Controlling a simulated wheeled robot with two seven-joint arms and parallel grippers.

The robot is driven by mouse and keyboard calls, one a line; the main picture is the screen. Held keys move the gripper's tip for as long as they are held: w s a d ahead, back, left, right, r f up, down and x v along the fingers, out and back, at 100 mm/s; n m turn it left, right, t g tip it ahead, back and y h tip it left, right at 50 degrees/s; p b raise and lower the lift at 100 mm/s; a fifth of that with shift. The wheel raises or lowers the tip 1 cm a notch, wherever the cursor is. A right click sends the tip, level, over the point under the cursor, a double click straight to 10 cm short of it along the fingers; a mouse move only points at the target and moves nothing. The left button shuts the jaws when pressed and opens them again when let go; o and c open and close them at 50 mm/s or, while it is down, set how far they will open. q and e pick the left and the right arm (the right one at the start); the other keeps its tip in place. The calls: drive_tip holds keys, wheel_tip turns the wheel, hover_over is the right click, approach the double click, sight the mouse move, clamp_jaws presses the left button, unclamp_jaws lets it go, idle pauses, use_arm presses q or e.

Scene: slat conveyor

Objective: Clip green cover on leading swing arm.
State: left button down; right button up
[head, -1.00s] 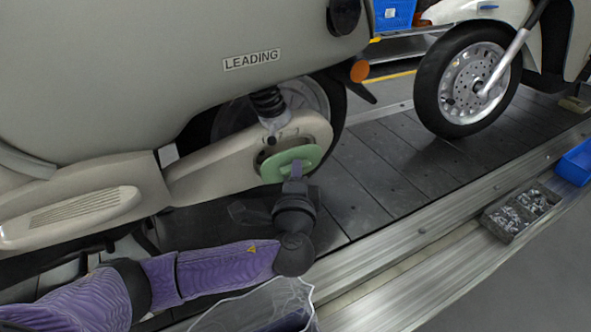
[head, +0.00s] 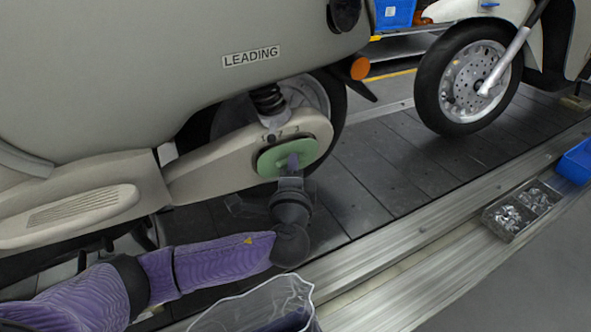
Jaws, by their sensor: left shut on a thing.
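The leading scooter carries a LEADING label (head: 251,57) on its beige body. Its swing arm (head: 215,170) runs toward the rear wheel, with small marks 1, 2, 3 near its end. The green cover (head: 270,162) lies flat against the swing arm end, over the opening there. Whether it is clipped in cannot be told. My left gripper (head: 291,165) is shut on the green cover from the front and below; its fingers hide part of the cover. My right gripper is not in view.
A clear bag or bin (head: 262,308) stands at the bottom front. A grey tray of small metal parts (head: 520,210) and a blue bin (head: 576,162) sit along the right rail. Another scooter's front wheel (head: 470,80) stands behind on the slats.

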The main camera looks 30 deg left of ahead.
use_arm(q)
drive_tip(key=shift+w+a, duration=0.15)
drive_tip(key=shift+a, duration=0.1)
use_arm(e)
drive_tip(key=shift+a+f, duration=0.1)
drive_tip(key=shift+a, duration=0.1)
use_arm(q)
drive_tip(key=shift+w+a, duration=0.15)
drive_tip(key=shift+a, duration=0.15)
drive_tip(key=shift+a, duration=0.1)
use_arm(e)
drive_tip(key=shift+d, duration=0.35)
use_arm(q)
drive_tip(key=shift+w+a, duration=0.1)
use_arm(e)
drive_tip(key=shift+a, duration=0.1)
use_arm(q)
drive_tip(key=c, duration=0.6)
unclamp_jaws()
drive_tip(key=shift+o, duration=0.2)
drive_tip(key=p+v, duration=0.4)
drive_tip(key=v, duration=0.6)
drive_tip(key=shift+p, duration=0.4)
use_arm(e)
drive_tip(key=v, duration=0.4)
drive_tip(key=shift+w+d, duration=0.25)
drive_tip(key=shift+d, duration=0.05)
